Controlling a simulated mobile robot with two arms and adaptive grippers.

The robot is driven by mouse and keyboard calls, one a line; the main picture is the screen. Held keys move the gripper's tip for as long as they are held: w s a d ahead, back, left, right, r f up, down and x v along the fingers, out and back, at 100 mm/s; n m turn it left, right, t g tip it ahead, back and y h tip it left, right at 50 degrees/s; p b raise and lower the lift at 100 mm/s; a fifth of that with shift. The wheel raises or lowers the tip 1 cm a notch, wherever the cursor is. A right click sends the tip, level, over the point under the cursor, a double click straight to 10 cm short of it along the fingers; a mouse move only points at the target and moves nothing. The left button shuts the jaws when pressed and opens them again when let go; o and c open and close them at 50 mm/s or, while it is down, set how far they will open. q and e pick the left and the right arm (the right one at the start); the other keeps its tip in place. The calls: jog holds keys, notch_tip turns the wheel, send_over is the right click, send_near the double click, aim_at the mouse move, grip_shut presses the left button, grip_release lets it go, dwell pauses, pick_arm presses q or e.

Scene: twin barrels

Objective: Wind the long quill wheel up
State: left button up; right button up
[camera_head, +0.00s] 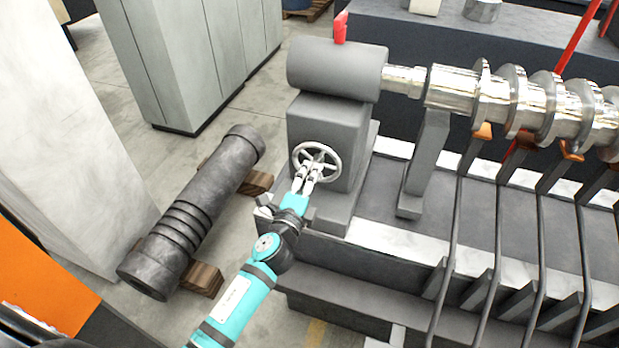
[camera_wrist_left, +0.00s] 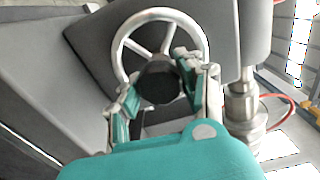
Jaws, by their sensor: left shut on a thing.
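The quill wheel (camera_head: 333,151) is a silver spoked handwheel on the front of a grey tailstock block (camera_head: 353,118). In the left wrist view the wheel's silver rim (camera_wrist_left: 159,14) arches above a dark round hub or knob (camera_wrist_left: 159,82). My left gripper (camera_head: 312,171) reaches the wheel from below. In the left wrist view the fingers of my left gripper (camera_wrist_left: 163,85) lie on both sides of the dark hub part and are shut on it. Part of the lower rim is hidden behind the fingers. My right gripper is not in view.
A polished crankshaft (camera_head: 495,95) extends right from the tailstock, above grey bent bars. A dark barrel (camera_head: 195,212) lies on wooden blocks (camera_head: 203,278) to the left. Grey cabinets (camera_head: 185,55) stand behind it. An orange panel (camera_head: 45,285) is at lower left.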

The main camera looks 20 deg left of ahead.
pick_arm(q)
jog(key=shift+f+m, duration=0.1)
jog(key=shift+m, duration=1.2)
jog(key=o, duration=1.2)
jog(key=s, duration=1.2)
jog(key=shift+a, duration=0.15)
